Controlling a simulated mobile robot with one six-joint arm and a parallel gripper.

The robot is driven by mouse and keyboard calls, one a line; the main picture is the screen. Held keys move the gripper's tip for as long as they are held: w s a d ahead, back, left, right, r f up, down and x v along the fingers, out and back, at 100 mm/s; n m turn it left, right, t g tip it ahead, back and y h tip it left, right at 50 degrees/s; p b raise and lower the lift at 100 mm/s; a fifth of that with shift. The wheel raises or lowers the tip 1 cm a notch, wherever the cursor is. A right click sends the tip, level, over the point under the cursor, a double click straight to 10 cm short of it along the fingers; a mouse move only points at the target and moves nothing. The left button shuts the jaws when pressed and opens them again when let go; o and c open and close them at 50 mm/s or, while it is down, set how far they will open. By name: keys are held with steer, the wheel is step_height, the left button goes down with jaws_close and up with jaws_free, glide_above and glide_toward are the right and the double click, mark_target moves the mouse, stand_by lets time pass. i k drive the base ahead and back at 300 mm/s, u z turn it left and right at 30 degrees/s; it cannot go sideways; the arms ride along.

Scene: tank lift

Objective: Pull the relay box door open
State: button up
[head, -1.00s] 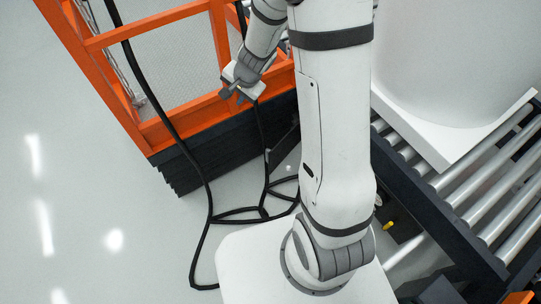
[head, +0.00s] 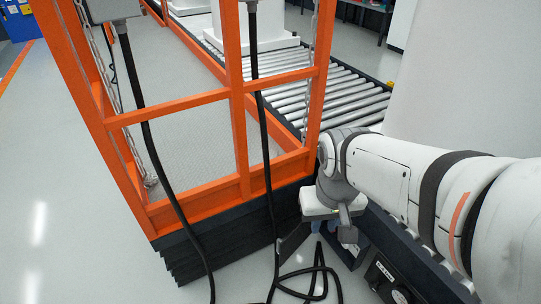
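My gripper (head: 345,222) is at the right of the head view, pointing down beside the lift's dark skirt. Its fingers are small and partly covered by its white body, so their opening does not show clearly. Contact cannot be seen.
The orange lift cage (head: 239,110) stands at left on a dark bellows skirt (head: 215,240). Black cables (head: 322,272) lie looped on the floor. A roller conveyor (head: 325,95) runs behind. Another dark box (head: 392,282) with a dial is lower right. Floor at left is clear.

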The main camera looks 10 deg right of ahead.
mark_target(287, 247)
steer(key=z, duration=0.1)
steer(key=k, duration=1.05)
steer(key=u, duration=0.7)
steer(key=i, duration=1)
